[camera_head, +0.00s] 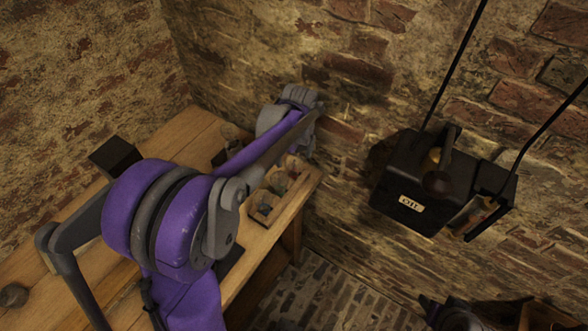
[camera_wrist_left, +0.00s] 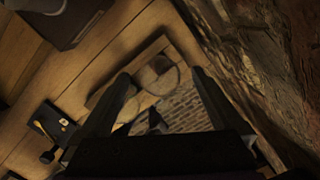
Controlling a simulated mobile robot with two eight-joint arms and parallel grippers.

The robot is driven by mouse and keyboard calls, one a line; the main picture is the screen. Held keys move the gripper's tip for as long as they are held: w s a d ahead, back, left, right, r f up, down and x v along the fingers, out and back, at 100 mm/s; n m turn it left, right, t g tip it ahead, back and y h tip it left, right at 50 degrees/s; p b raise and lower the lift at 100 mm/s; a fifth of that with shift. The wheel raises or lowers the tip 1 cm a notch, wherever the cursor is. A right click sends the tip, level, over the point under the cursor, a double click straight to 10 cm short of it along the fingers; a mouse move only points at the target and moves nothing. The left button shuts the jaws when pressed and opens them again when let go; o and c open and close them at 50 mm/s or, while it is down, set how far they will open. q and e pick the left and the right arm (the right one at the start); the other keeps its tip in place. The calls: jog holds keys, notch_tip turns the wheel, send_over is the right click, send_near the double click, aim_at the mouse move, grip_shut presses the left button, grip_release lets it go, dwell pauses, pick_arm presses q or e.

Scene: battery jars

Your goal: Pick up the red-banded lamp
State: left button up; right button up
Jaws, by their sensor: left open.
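I cannot make out a red-banded lamp in either view. My left gripper (camera_head: 300,112) is at the end of the purple arm, near the brick wall above the right end of the wooden bench. In the left wrist view its two fingers (camera_wrist_left: 161,76) stand wide apart with nothing held between them. Beyond them is a wooden tray (camera_wrist_left: 103,93) with pale rounded things in it, too dark to name. In the head view the tray (camera_head: 262,222) lies at the bench's right end, partly hidden by my arm. My right gripper is not seen.
A black box labelled OIL (camera_head: 400,200) hangs on cords at the right, with dark and amber things in it. A wooden bench (camera_head: 180,135) runs along the left wall. A black block (camera_head: 115,157) stands on it. Brick floor (camera_head: 318,295) is open below.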

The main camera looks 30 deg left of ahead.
pick_arm(q)
grip_shut()
dwell(0.4)
jog(key=shift+r, duration=0.1)
